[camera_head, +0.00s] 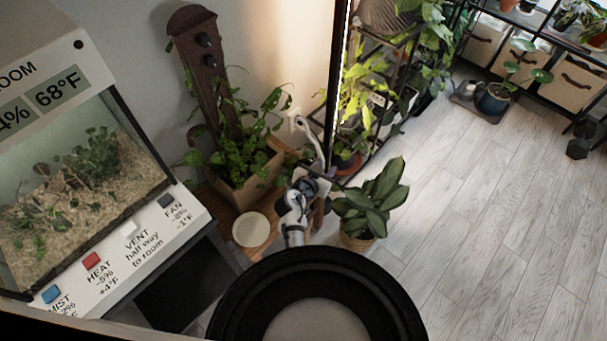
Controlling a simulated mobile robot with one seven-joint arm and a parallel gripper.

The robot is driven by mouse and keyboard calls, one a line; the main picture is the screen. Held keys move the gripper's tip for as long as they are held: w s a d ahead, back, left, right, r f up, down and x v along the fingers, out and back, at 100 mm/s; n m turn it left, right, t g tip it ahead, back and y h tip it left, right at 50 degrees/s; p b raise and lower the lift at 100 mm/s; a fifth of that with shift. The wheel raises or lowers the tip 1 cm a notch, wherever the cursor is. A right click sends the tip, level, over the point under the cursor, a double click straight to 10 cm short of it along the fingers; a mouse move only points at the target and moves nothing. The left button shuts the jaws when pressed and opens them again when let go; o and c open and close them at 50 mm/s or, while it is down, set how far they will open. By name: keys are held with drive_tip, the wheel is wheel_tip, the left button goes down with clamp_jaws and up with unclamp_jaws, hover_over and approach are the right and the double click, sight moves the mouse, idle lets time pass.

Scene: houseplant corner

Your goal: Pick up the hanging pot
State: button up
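I cannot tell for certain which thing is the hanging pot. A light brown box planter (243,186) with leafy trailing stems stands against a tall dark board with black knobs (205,55), left of centre. My gripper (312,187) is at the end of my grey and white arm, near the middle of the view, just right of the planter. It is small and seen from above and behind, so its fingers and anything between them are unclear. A broad-leaved plant in a tan pot (357,241) stands on the floor just right of my arm.
A round cream disc (251,229) lies on a wooden surface left of my arm. A glass terrarium cabinet (80,190) fills the left. A black plant shelf (385,90) stands behind. The pale wood floor (500,210) is open at right.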

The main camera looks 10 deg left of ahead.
clamp_jaws()
drive_tip(key=shift+r, duration=0.1)
idle(0.3)
